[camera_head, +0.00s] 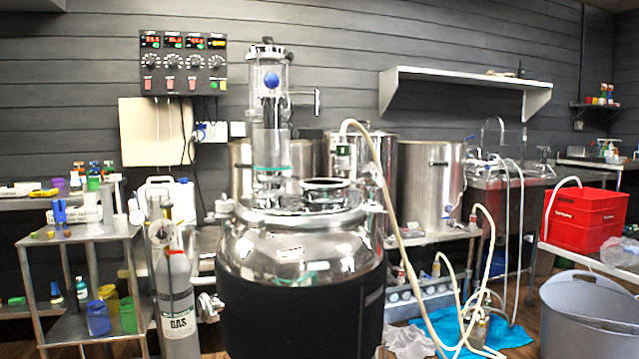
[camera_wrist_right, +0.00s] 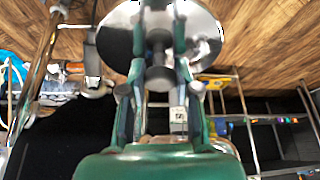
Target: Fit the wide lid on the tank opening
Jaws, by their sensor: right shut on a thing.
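The shiny steel tank (camera_head: 300,262) stands in the middle of the head view, with a dark band round its lower body. A round opening (camera_head: 325,184) with a raised rim is on its top, right of the glass column. No lid shows on it. In the right wrist view my green right gripper (camera_wrist_right: 160,80) is shut on the knob of the wide lid (camera_wrist_right: 115,42), a round shiny metal disc. The fingers cover the middle of the disc. The lid shows against the wood floor, apart from the tank opening. Neither gripper shows in the head view.
A glass column (camera_head: 271,125) rises from the tank top beside the opening. A pale hose (camera_head: 385,185) arches down on the right. A gas cylinder (camera_head: 177,300) stands left of the tank. A red crate (camera_head: 585,212) and grey bin (camera_head: 590,315) are at right.

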